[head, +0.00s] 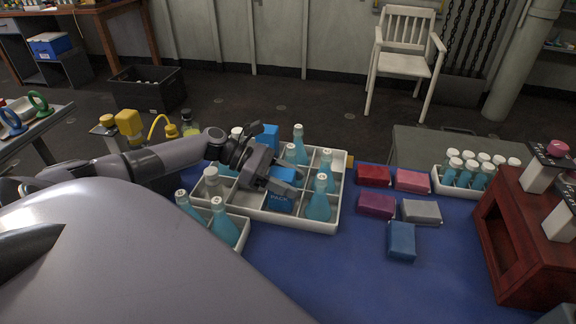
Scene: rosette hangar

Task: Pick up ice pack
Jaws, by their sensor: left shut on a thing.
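A blue ice pack (280,203) with lettering on its face stands in a compartment of the white divided tray (331,228) on the blue mat. My left gripper (290,183) reaches over the tray from the left and is shut on the ice pack, whose upper part its fingers partly hide. Another blue block (268,136) shows behind the gripper, at the tray's far side. My right gripper is not in view.
Teal bottles (319,201) with white caps stand in the tray around the gripper. Red, pink, grey and blue packs (402,240) lie to the right. A white rack (449,188) of vials and a red-brown stand (510,232) are farther right. The mat's front is clear.

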